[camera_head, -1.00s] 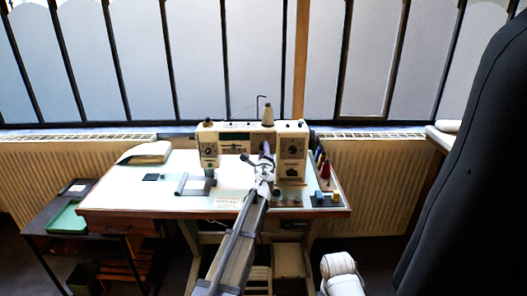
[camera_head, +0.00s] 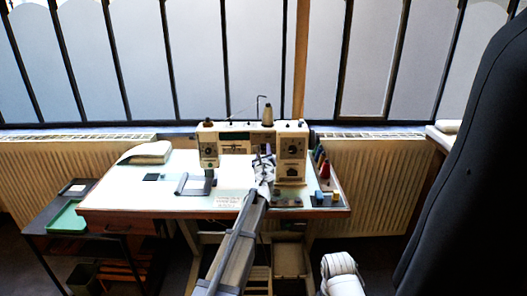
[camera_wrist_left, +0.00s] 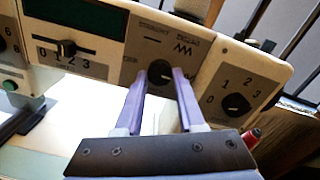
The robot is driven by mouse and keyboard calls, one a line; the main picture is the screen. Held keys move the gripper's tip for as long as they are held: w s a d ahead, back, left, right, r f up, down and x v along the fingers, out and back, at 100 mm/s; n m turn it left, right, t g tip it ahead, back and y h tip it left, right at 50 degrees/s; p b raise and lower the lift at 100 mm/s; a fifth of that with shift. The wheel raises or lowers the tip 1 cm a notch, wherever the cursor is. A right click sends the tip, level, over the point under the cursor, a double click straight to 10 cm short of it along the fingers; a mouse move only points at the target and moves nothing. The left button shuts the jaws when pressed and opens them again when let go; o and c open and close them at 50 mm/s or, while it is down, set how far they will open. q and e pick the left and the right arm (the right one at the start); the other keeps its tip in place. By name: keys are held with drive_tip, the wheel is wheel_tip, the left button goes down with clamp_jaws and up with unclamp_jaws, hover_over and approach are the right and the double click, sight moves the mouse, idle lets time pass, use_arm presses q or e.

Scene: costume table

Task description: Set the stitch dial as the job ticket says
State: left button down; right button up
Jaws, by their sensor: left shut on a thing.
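The cream sewing machine (camera_head: 235,129) stands on the table. My left gripper (camera_head: 263,158) is in front of it, left of its right-hand column. In the left wrist view the stitch dial (camera_wrist_left: 160,72) is a round black knob on a grey panel, with a zigzag symbol up and right of it. Its pale mark points roughly right in the picture. My left gripper (camera_wrist_left: 160,84) has a purple finger on each side of the knob and is shut on it. The job ticket (camera_head: 228,200) looks like a pale sheet at the table's front edge; its text is unreadable.
A numbered black dial (camera_wrist_left: 236,105) is on the right panel, and a slider (camera_wrist_left: 68,48) with numbers is on the left. Spools (camera_head: 322,168) stand at the table's right end. The table's left middle is mostly clear.

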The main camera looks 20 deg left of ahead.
idle(0.5)
use_arm(q)
drive_tip(key=c, duration=0.5)
unclamp_jaws()
drive_tip(key=v, duration=0.8)
